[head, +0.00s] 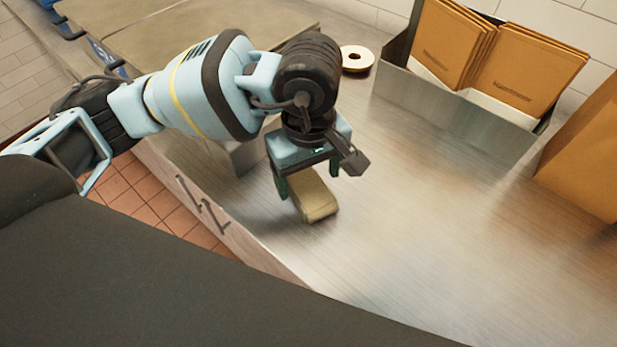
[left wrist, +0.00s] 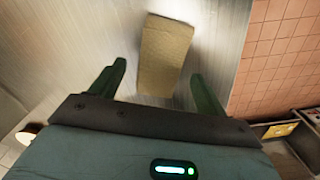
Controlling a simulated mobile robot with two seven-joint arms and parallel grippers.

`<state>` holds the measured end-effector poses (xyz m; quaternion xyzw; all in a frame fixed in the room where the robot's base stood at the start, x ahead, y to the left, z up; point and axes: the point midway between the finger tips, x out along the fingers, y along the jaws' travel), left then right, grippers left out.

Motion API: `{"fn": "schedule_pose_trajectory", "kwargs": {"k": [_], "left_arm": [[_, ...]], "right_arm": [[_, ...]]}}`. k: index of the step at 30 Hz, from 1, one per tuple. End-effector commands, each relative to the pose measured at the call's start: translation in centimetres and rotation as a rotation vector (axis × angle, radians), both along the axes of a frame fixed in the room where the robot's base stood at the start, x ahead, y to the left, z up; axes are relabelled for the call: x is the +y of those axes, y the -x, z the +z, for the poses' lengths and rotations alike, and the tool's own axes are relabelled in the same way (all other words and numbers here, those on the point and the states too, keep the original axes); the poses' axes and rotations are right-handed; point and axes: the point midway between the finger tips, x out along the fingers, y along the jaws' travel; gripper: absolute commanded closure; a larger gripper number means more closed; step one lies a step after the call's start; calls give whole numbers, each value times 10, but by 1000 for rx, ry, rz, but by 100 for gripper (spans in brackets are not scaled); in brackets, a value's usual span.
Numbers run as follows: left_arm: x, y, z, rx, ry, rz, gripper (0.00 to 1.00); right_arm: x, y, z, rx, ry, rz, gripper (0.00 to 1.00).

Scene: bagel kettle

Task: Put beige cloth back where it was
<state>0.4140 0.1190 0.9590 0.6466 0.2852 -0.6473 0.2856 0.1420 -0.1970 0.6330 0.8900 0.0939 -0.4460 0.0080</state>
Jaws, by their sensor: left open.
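The beige cloth (head: 318,205) is a small folded block lying on the steel counter near its front edge. It also shows in the left wrist view (left wrist: 164,56), ahead of the fingers. My left gripper (head: 305,187) is directly above and beside the cloth in the head view. In the left wrist view its two green fingers (left wrist: 160,88) are spread apart, with the near end of the cloth between their tips. Whether the fingers touch the cloth cannot be told. Part of the cloth is hidden behind the gripper in the head view. My right gripper is not in view.
A steel bin (head: 455,115) with several brown paper bags stands at the back. A large brown bag (head: 588,150) is at the right. The steel counter (head: 430,240) is clear at centre right. Its front edge drops to a tiled floor.

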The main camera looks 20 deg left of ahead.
Motion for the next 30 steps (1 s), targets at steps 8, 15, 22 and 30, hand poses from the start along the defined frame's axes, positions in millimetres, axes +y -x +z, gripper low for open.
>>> {"fn": "schedule_pose_trajectory", "kwargs": {"k": [8, 15, 22, 30], "left_arm": [[0, -1, 58, -5, 0, -1, 25], [0, 0, 93, -3, 0, 0, 25], [0, 0, 103, 0, 0, -1, 25], [0, 0, 103, 0, 0, -1, 25]], "right_arm": [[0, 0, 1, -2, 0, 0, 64], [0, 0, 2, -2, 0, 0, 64], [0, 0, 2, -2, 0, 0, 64], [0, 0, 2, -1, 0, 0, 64]]}}
